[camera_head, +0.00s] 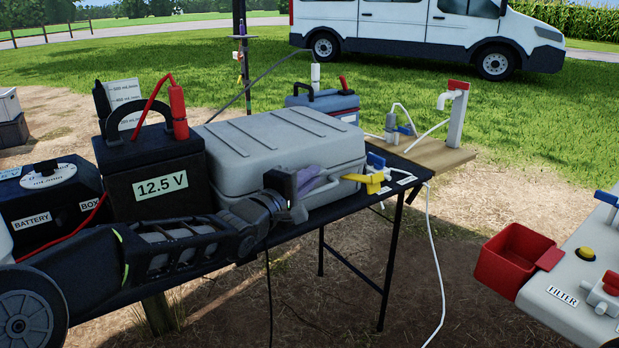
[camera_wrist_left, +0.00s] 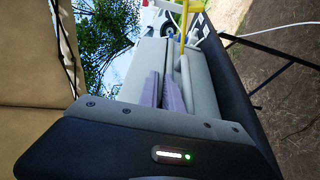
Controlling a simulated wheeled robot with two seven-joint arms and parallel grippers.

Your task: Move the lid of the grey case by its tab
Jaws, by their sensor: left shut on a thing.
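The grey case (camera_head: 225,178) stands on the dark table, its ribbed lid (camera_head: 285,130) lying down over it and looking closed. My left gripper (camera_head: 318,182) is at the front long side of the case, near its right end. Its purple-grey fingers are close together, shut on the lid's tab; the fingers hide the tab itself. In the left wrist view the fingers (camera_wrist_left: 160,92) lie against the grey case (camera_wrist_left: 203,85). My right gripper is in neither view.
A yellow-handled part (camera_head: 372,181) sits just right of the gripper. A black 12.5 V battery (camera_head: 150,165) stands left of the case. A blue-grey box (camera_head: 325,103) and a white tap (camera_head: 455,108) are behind. A red bin (camera_head: 512,258) is at right.

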